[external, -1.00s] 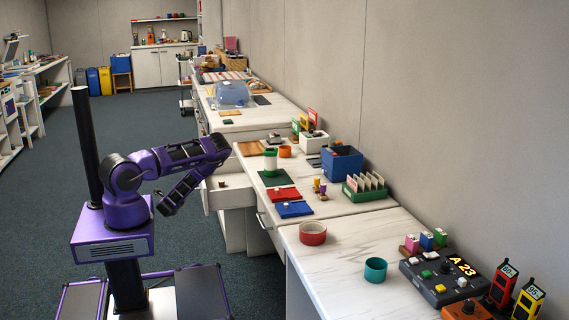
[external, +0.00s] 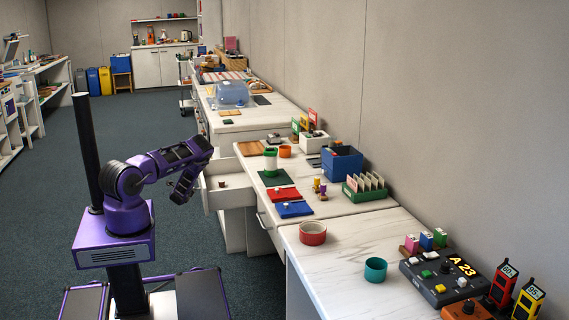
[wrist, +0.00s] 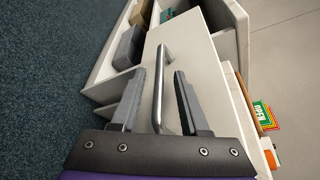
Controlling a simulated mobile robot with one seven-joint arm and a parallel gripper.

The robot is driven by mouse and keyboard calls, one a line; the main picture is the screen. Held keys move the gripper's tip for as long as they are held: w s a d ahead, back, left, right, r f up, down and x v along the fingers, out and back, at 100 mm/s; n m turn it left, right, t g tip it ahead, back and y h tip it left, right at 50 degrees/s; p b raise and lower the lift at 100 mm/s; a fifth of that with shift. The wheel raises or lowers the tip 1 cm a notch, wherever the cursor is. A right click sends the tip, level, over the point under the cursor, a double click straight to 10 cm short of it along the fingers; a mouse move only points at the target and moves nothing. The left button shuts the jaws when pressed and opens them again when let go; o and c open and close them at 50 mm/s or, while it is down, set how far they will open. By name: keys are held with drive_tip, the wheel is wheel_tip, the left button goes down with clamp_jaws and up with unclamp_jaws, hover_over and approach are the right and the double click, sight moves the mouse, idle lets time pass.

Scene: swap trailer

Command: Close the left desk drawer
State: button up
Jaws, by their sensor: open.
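My gripper (wrist: 158,90) is open, with one grey finger on each side of the handle. I cannot tell whether the fingers touch it. In the external view my gripper (external: 184,186) is at the drawer's front, and its fingertips are too small to make out.
The marble-topped desk (external: 340,203) carries a blue bin (external: 342,163), a red mat (external: 284,195), a blue mat (external: 294,209) and a red bowl (external: 313,233). Open carpet (external: 60,190) lies left of my arm.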

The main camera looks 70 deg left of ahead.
drive_tip(key=shift+a, duration=0.2)
clamp_jaws()
drive_tip(key=shift+w, duration=0.1)
idle(1.3)
